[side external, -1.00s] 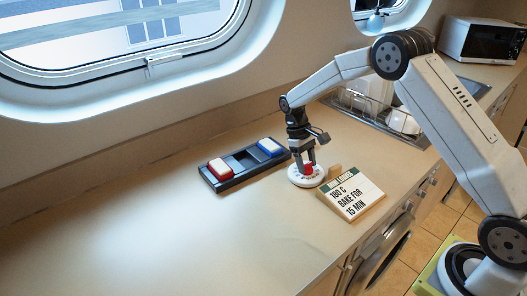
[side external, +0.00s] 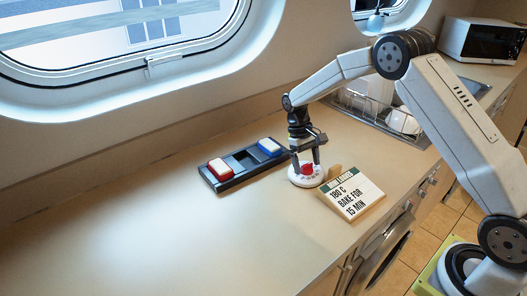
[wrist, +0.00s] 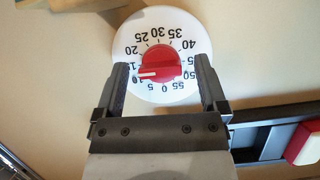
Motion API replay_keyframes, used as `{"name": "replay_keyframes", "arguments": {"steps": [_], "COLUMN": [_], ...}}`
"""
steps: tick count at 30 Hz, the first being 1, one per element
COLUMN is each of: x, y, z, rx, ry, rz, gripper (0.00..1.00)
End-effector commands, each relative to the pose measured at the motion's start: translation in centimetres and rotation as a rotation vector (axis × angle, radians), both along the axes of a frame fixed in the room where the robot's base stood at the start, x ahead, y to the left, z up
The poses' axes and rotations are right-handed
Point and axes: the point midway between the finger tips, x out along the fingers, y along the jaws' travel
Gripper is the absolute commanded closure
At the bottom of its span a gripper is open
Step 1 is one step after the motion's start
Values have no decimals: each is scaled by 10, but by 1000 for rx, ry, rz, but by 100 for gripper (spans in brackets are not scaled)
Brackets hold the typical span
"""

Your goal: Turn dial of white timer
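The white timer (side external: 306,176) lies flat on the counter and shows from above in the wrist view (wrist: 190,30). Its red dial (wrist: 160,65) has a raised bar lying across the picture. The white pointer mark on the bar faces left, between the 10 and the 15. My gripper (wrist: 161,72) is open, with one finger on each side of the dial and a gap to the red bar on both sides. In the side view my gripper (side external: 307,164) points down over the timer. The fingers hide some numbers at the timer's edges.
A recipe card (side external: 352,191) reading "180 C bake for 15 min" stands close right of the timer. A black tray (side external: 227,183) with a red-and-white block (side external: 219,168) and a blue-and-white block (side external: 269,146) lies to the left. The counter in front is clear.

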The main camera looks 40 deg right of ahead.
Motion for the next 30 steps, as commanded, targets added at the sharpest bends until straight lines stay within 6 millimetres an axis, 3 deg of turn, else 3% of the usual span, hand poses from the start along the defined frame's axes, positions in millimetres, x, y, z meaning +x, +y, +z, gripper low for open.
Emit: {"name": "replay_keyframes", "arguments": {"steps": [11,30], "x": [3,29], "y": [0,-3], "z": [6,69], "rx": [0,0], "ry": [-1,-2], "rz": [0,1], "gripper": [8,8]}}
